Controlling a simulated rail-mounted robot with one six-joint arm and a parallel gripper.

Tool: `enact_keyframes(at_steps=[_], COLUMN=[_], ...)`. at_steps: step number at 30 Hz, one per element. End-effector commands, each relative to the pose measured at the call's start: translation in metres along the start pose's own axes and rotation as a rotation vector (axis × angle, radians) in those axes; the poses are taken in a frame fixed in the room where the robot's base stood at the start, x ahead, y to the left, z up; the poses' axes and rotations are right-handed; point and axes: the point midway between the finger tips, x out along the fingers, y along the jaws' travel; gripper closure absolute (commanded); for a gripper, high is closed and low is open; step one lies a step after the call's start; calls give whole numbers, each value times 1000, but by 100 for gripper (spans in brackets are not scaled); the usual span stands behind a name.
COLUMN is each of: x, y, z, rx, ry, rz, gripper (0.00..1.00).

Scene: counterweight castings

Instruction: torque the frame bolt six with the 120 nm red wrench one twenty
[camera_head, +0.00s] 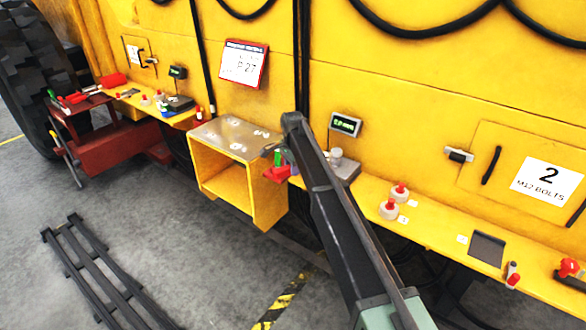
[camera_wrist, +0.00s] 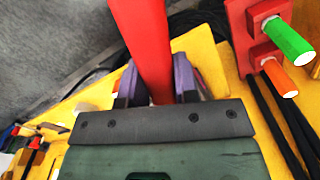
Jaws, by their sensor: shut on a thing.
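My gripper (camera_wrist: 158,88) is shut on a long red bar, which looks like the handle of the red wrench (camera_wrist: 145,35); its far end runs out of the wrist view at the top. A red rack (camera_wrist: 245,35) stands just right of it, with a green handle (camera_wrist: 290,38) and an orange handle (camera_wrist: 280,78) sticking out. In the head view this red rack (camera_head: 274,174) sits beside the yellow box, and my arm hides most of the gripper and the wrench. I cannot tell which bolt is frame bolt six.
An open yellow box (camera_head: 265,207) with a grey top plate (camera_head: 235,128) stands left of my arm. A lit display (camera_head: 346,124) is behind the arm. Red-topped white pieces (camera_head: 389,209) and a dark tray (camera_head: 487,249) lie along the yellow ledge. A dark rail frame (camera_head: 100,275) lies on the floor.

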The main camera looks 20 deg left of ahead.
Motion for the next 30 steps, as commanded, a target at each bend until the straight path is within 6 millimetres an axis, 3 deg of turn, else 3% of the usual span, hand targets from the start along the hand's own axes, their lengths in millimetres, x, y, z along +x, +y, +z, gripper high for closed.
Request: enact_keyframes(at_steps=[16,30], x=[0,0], y=[-1,12], z=[-1,-2], rx=[7,-58], ry=[2,2], rz=[-1,-2], gripper=[100,100])
